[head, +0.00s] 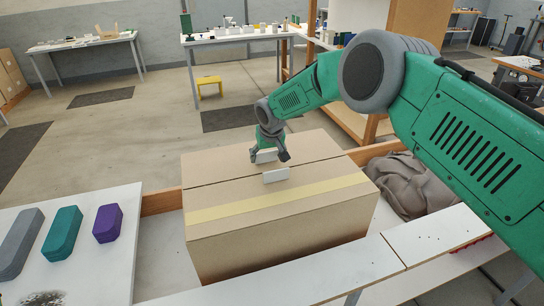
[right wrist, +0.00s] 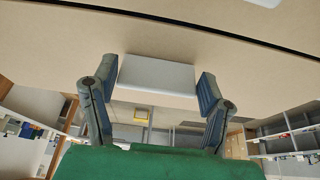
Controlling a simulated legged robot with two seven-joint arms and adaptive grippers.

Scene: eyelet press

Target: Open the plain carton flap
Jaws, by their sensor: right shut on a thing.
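A closed-looking brown carton (head: 230,235) stands in front of me in the head view. Its far top flap (head: 215,165) is plain and lies about flat. The near flap (head: 225,190) bears a yellow stripe, and a thin dark seam runs between them. Each flap has a pale upright tab. My right gripper (head: 268,155) is at the plain flap, its fingers on either side of the far tab (head: 265,156). In the right wrist view the gripper (right wrist: 158,88) is shut on this tab (right wrist: 156,74). The near tab (head: 275,175) stands free. My left gripper is not in view.
A white board at left holds grey (head: 20,245), teal (head: 62,232) and purple (head: 107,223) blocks. A crumpled grey-brown cloth (head: 408,185) lies right of the carton. White planks (head: 360,268) run in front. Open floor lies beyond.

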